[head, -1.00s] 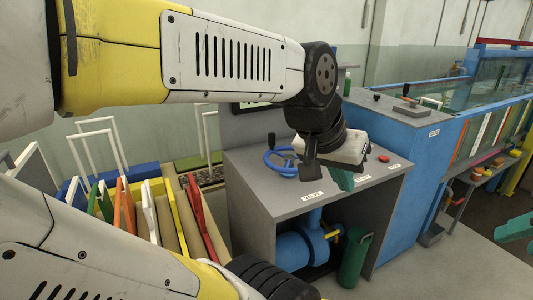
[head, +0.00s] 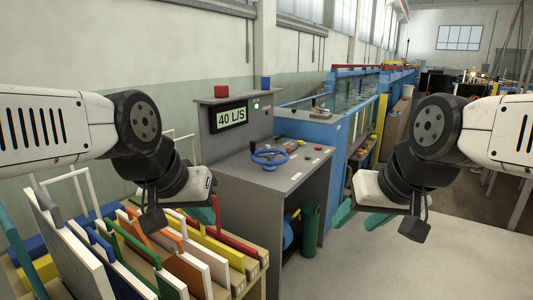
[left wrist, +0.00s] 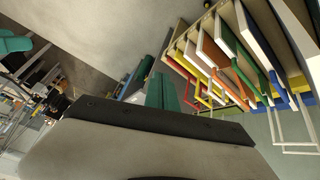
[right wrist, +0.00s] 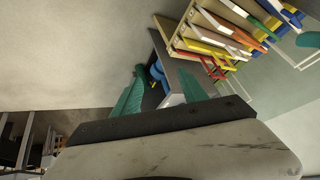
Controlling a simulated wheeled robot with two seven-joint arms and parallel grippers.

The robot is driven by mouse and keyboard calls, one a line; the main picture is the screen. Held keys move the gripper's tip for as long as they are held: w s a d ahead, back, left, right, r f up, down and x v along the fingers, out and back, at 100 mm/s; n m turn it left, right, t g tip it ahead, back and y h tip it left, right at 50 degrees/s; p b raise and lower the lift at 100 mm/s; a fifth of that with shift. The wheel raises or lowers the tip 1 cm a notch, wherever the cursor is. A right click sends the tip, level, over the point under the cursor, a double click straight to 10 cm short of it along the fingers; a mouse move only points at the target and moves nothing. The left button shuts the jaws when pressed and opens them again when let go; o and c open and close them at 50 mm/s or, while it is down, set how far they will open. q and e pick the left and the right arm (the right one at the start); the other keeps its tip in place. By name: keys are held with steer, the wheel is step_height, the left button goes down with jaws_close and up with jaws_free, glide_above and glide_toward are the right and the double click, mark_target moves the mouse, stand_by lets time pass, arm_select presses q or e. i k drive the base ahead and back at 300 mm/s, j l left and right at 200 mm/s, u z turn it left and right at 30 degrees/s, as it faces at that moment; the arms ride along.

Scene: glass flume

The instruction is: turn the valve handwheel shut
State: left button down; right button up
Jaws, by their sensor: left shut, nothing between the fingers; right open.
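The blue valve handwheel (head: 270,157) with a dark knob lies on the sloped top of the grey console (head: 245,190), in the middle of the head view. A display (head: 231,117) above it reads 40 L/S. My left gripper (head: 215,212) is shut and empty, over the rack to the left of the console; its closed teal fingers (left wrist: 162,92) show in the left wrist view. My right gripper (head: 360,217) is open and empty, right of the console; its parted fingers show in the right wrist view (right wrist: 162,96). Neither gripper touches the handwheel.
A rack of coloured panels (head: 150,245) stands at the lower left. A green cylinder (head: 310,230) stands by the console's right side. Small buttons (head: 304,144) sit beside the handwheel. The blue glass flume (head: 345,110) runs back behind the console. Open floor (head: 400,270) lies to the right.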

mark_target(271, 161)
steer(key=k+j, duration=0.1)
steer(key=j, duration=0.25)
steer(key=k+j, duration=0.15)
steer(key=j, duration=0.2)
steer(key=i+l, duration=0.35)
steer(key=i, duration=0.2)
steer(key=i+l, duration=0.4)
steer(key=i, duration=0.15)
steer(key=i+l, duration=0.35)
steer(key=i, duration=0.2)
steer(key=i+l, duration=0.35)
steer(key=i, duration=0.2)
